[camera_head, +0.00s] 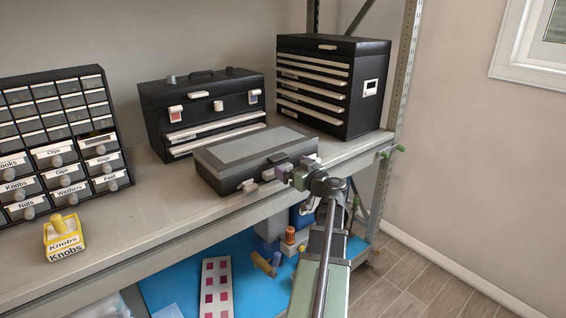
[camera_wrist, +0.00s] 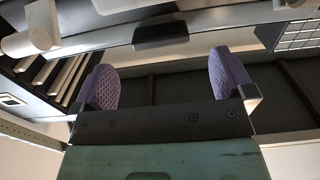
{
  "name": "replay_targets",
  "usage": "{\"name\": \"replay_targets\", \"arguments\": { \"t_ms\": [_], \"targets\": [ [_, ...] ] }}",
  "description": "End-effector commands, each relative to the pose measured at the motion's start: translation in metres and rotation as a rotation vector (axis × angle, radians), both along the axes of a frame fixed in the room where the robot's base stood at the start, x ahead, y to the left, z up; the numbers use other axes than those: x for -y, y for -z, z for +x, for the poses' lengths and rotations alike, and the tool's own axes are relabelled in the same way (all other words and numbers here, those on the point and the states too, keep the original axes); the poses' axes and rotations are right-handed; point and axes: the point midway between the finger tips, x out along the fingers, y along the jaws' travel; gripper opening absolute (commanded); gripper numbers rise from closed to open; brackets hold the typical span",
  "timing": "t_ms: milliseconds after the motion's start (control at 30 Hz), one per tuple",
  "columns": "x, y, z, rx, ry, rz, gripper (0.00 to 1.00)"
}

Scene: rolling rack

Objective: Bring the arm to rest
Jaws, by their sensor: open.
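My arm reaches from the lower right up to the shelf's front edge. My gripper (camera_head: 276,172) is at the front right corner of a flat grey-lidded case (camera_head: 250,148). I cannot tell whether it touches the case. In the wrist view, the two purple-padded fingers of my gripper (camera_wrist: 165,78) stand wide apart, with nothing held between them. A dark handle-like part (camera_wrist: 160,33) shows beyond them, and a pale cylindrical part (camera_wrist: 30,40) is at the upper left.
The shelf (camera_head: 150,220) carries a small-drawer cabinet (camera_head: 60,135), a black toolbox (camera_head: 205,105), a tall drawer chest (camera_head: 330,85) and a yellow Knobs box (camera_head: 64,240). A rack post (camera_head: 402,70) stands right of my gripper. A blue lower shelf (camera_head: 180,285) holds several items. Floor at right is clear.

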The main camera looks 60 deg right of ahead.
Motion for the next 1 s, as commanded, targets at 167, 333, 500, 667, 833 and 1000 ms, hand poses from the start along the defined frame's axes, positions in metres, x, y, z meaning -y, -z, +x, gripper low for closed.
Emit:
{"name": "replay_targets", "arguments": {
  "t_ms": [167,333,500,667,833,1000],
  "targets": [
    [-0.012,0.000,-0.035,0.000,0.001,0.000,1.00],
    [-0.013,0.000,-0.044,0.000,0.000,0.000,1.00],
    [-0.013,0.000,-0.044,0.000,-0.001,0.000,1.00],
    [-0.013,0.000,-0.043,0.000,0.000,0.001,1.00],
    [-0.019,0.006,-0.042,0.012,-0.036,0.164,1.00],
    [-0.075,0.063,-0.035,-0.277,-0.115,0.559,1.00]
  ]
}}
